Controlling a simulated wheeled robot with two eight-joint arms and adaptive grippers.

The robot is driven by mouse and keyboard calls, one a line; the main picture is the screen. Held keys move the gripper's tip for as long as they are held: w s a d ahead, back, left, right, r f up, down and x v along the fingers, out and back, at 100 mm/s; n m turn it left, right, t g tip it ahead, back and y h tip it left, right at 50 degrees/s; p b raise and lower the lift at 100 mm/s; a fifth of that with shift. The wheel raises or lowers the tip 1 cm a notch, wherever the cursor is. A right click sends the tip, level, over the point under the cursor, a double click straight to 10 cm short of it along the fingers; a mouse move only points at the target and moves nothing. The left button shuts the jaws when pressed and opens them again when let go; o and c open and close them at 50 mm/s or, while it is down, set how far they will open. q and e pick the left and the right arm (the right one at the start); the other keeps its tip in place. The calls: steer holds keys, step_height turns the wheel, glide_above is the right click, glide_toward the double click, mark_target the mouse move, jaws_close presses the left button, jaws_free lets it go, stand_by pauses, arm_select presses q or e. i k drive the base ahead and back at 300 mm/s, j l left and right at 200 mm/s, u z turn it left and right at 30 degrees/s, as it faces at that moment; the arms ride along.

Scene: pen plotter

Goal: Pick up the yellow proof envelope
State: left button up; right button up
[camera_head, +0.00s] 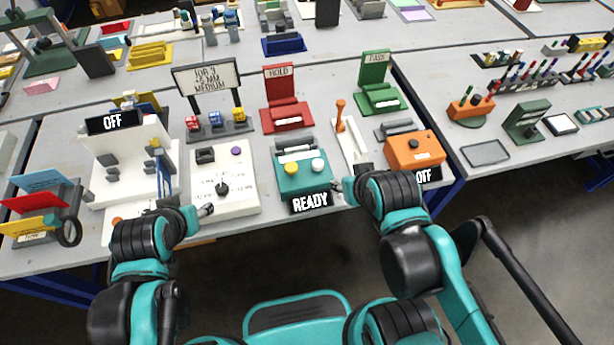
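A yellow flat piece (28,226), which looks like the yellow envelope, leans in a small rack at the far left of the table. A red piece (34,202) and a blue piece (40,181) stand behind it in the same rack. My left gripper (207,209) is at the front edge of the white panel, well to the right of the rack and apart from it. My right gripper (339,187) is beside the teal READY machine, far from the rack. Both grippers are too small here to show whether their fingers are open.
A round black-rimmed magnifier (69,232) stands right beside the rack. The white plotter (110,165) marked OFF stands between the rack and the white panel (225,187). The teal READY machine (304,172) and an orange machine (413,150) are further right. Other tables behind are crowded.

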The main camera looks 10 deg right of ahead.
mark_target(15, 229)
steer(key=u, duration=1.9)
steer(key=i+j+z, duration=0.3)
steer(key=i+j, duration=0.2)
steer(key=i, duration=0.3)
steer(key=i+j+z, duration=0.35)
steer(key=i+j, duration=0.3)
steer(key=i, duration=0.1)
